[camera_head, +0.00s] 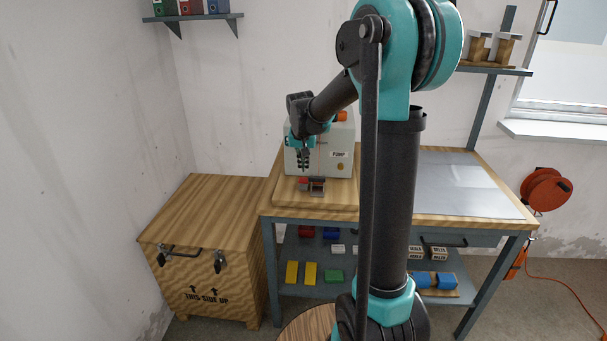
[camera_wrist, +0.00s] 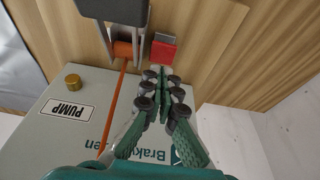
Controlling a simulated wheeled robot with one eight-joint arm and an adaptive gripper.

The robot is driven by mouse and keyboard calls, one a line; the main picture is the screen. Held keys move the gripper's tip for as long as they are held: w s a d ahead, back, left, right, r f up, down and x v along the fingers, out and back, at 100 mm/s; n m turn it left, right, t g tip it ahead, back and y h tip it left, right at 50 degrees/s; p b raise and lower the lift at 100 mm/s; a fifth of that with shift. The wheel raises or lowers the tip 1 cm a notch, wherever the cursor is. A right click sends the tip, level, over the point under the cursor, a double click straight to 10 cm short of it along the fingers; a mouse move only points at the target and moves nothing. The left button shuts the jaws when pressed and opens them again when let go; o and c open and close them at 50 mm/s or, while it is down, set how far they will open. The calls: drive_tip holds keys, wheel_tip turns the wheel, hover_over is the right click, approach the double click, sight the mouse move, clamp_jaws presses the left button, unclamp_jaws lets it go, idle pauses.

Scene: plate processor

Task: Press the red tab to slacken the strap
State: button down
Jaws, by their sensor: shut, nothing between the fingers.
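The red tab (camera_wrist: 162,52) is a small red block with a grey edge, just beyond my fingertips in the wrist view. It also shows low in front of the pump box in the head view (camera_head: 304,181). Beside it is a grey metal buckle (camera_head: 318,187) with an orange roller part (camera_wrist: 123,49). An orange strap (camera_wrist: 113,105) runs from the buckle across the pump box (camera_wrist: 60,130). My gripper (camera_wrist: 162,73) is shut and empty, pointing down at the tab; it also shows in the head view (camera_head: 304,168). I cannot tell whether the fingertips touch the tab.
The pump box stands on a wooden board on the workbench (camera_head: 445,212). A grey sheet (camera_head: 460,185) covers the bench's right side. A wooden crate (camera_head: 200,225) stands left of the bench. Colored blocks lie on the lower shelf. A red cable reel (camera_head: 546,190) hangs at the right.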

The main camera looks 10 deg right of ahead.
sight(304, 181)
drive_tip(key=shift+s+f, duration=0.1)
drive_tip(key=shift+f, duration=1.5)
drive_tip(key=shift+f, duration=0.5)
drive_tip(key=shift+s+f, duration=0.1)
drive_tip(key=shift+f, duration=0.6)
wheel_tip(304, 181, up, 4)
drive_tip(key=shift+r, duration=0.25)
drive_tip(key=v, duration=0.9)
drive_tip(key=shift+r, duration=0.35)
drive_tip(key=shift+s+a, duration=0.1)
